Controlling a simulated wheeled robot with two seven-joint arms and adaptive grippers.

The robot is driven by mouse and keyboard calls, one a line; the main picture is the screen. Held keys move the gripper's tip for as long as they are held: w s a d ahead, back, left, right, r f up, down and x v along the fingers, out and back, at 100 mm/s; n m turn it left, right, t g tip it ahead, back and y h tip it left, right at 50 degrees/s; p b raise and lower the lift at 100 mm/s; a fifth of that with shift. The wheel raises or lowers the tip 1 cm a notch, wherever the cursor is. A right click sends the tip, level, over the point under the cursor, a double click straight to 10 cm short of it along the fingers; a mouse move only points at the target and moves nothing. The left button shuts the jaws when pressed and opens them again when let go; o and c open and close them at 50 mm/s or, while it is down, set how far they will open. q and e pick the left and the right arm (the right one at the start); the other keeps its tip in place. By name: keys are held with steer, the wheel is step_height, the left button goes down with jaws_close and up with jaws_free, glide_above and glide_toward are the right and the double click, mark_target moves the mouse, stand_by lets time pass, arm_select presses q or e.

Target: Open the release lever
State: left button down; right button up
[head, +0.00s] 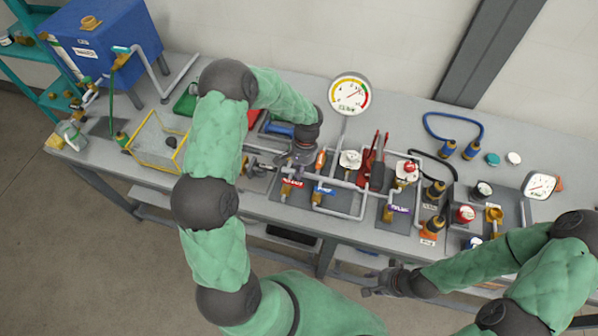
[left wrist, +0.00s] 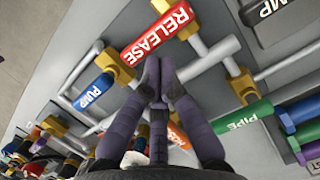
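The release lever (left wrist: 157,35) is a red handle marked RELEASE on a brass valve; in the left wrist view it lies slanted at the top. In the head view its red label (head: 292,182) shows left of the blue PUMP lever (head: 322,191). My left gripper (left wrist: 159,68) has its two fingertips together, just below the red handle in the picture, with nothing visible between them. Whether they touch the handle I cannot tell. In the head view, my left wrist hides most of that gripper. My right gripper (head: 378,284) is at the table's front edge, away from the lever.
Grey pipes and brass valves crowd the lever. The blue PUMP lever (left wrist: 93,92) and a green PIPE handle (left wrist: 240,118) are close by. A round gauge (head: 350,94) stands behind. A yellow wire basket (head: 158,140) and blue tank (head: 105,40) are at left.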

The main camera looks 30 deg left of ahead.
mark_target(299, 186)
arm_select(q)
steer(key=shift+s+d+m, duration=0.1)
steer(key=shift+m, duration=0.2)
steer(key=shift+s+d+m, duration=0.15)
steer(key=shift+s+m, duration=0.05)
steer(key=shift+m, duration=0.3)
steer(key=shift+s+d+m+y+b, duration=0.15)
steer(key=shift+s+d+m+y, duration=0.1)
steer(key=shift+m, duration=0.5)
steer(key=shift+s+d+m+y+b, duration=0.15)
steer(key=shift+s+m+y, duration=0.1)
steer(key=shift+m, duration=0.5)
steer(key=shift+s+d+m+t+y, duration=0.1)
steer(key=shift+s+m+t+y, duration=0.3)
steer(key=shift+m, duration=0.8)
steer(key=shift+s+d+m+y, duration=0.1)
steer(key=shift+s+m, duration=0.45)
steer(key=shift+m, duration=0.65)
steer(key=shift+s+a+m+t+y+b, duration=0.15)
steer(key=shift+s+m+t+b, duration=0.25)
steer(key=shift+m, duration=0.85)
steer(key=shift+s+m+t+y+b, duration=0.2)
steer(key=shift+s+m, duration=0.4)
steer(key=shift+m, duration=0.65)
steer(key=shift+w+a, duration=0.1)
steer(key=shift+a, duration=0.1)
steer(key=shift+w+a, duration=0.2)
steer(key=shift+a, duration=0.25)
